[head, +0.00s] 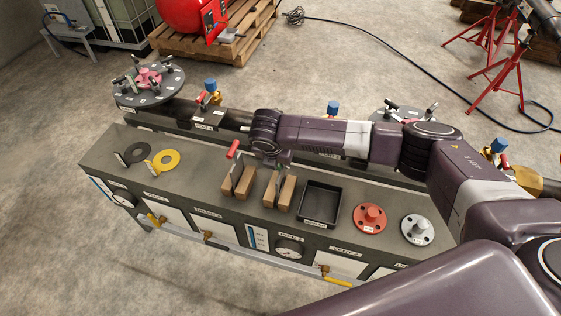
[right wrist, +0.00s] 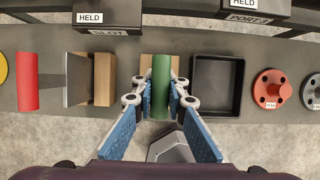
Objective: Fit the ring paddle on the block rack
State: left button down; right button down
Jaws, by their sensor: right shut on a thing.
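My right gripper (head: 279,166) is shut on a green handle, which shows upright in the picture between the fingers in the right wrist view (right wrist: 161,85). I take this as the ring paddle's handle; its plate is hidden below. Two wooden blocks of a block rack (head: 287,196) stand right under the gripper, and a bit of wood (right wrist: 147,68) shows beside the handle. I cannot tell how deep the paddle sits between the blocks. Another wooden block pair (head: 247,182) to the left has a red-handled metal plate (head: 236,168) standing in it. My left gripper is not in view.
A black tray (head: 302,210) is just right of the blocks. A red flange (head: 370,217) and a grey flange (head: 417,229) lie further right. A pipe with valves runs behind the bench.

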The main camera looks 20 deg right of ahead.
jog(key=shift+r, duration=0.1)
jog(key=c, duration=1.8)
grip_release()
jog(key=shift+c, duration=0.2)
jog(key=v, duration=1.2)
jog(key=shift+a, duration=0.1)
